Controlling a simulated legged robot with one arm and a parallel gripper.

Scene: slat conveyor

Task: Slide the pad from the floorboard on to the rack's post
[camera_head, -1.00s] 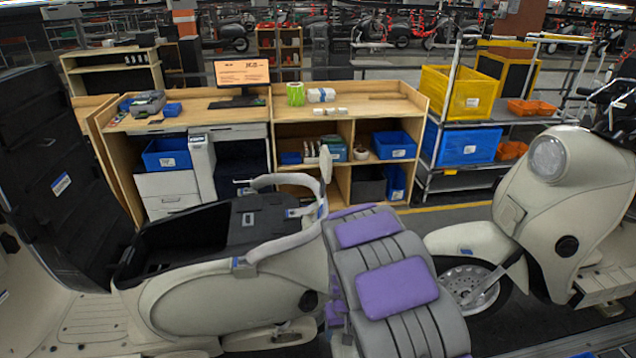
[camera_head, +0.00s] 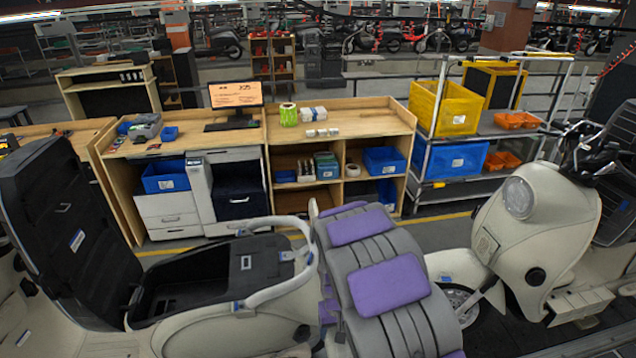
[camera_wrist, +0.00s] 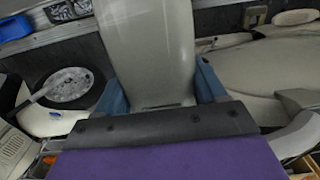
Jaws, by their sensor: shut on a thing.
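In the wrist view my gripper (camera_wrist: 160,90) has its two blue fingers on either side of a smooth pale grey piece, the pad (camera_wrist: 148,50) as far as I can tell. It runs up out of the picture, so its far end is hidden. In the head view my gripper and the pad do not show; my grey arm with purple covers fills the lower middle. The metal rack stands at the right rear, with an upright post (camera_head: 426,130) at its left front. A scooter's floorboard (camera_head: 590,303) shows at the lower right.
A cream scooter (camera_head: 500,225) stands at the right. Another with its seat raised (camera_head: 75,225) and an open storage well (camera_head: 190,285) is at the left. A wooden bench (camera_head: 340,130) stands behind, with floor between. A yellow bin (camera_head: 445,108) and blue bin (camera_head: 455,160) sit on the rack.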

